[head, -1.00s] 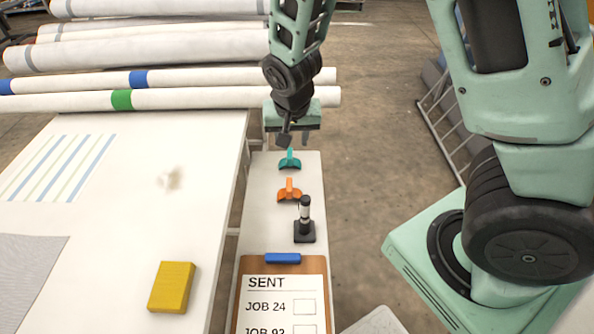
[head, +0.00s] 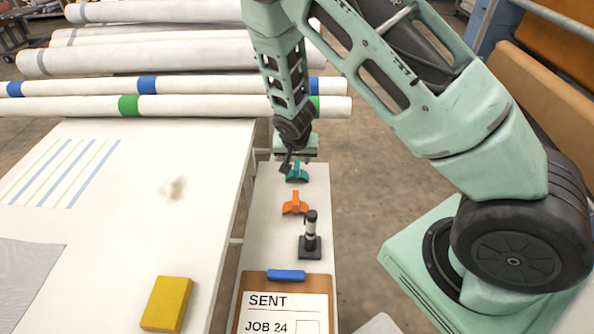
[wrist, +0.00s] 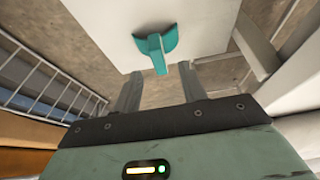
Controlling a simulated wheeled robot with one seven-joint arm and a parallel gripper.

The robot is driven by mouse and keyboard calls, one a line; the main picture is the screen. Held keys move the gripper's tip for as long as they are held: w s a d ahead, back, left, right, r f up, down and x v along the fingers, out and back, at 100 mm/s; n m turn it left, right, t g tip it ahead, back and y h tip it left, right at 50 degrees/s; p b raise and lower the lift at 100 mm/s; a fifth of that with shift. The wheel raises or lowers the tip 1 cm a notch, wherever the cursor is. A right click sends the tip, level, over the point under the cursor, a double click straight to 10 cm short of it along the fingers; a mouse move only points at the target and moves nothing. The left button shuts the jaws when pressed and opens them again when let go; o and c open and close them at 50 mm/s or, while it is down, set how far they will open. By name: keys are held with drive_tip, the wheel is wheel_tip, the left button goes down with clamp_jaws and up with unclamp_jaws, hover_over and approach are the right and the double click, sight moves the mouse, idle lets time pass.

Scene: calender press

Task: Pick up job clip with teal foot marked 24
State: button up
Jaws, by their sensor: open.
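The teal job clip (head: 297,175) stands at the far end of the narrow white side table (head: 268,215). In the wrist view the teal clip (wrist: 155,50) shows a curved foot and an upright tab pointing toward my gripper. No number is readable on it. My gripper (wrist: 158,75) is open, with one finger on either side of the tab's line and nothing held. In the head view my gripper (head: 296,158) is just beyond and above the teal clip, partly overlapping it. Contact cannot be told.
An orange clip (head: 295,205) stands nearer on the same table, then a black stamp-like tool (head: 310,240) and a SENT clipboard (head: 265,280). A large white table (head: 130,230) with a yellow block (head: 166,303) is left. Long white rolls (head: 190,85) lie behind.

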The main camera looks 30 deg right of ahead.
sight(297, 165)
drive_tip(key=x, duration=0.5)
drive_tip(key=shift+f, duration=0.1)
clamp_jaws()
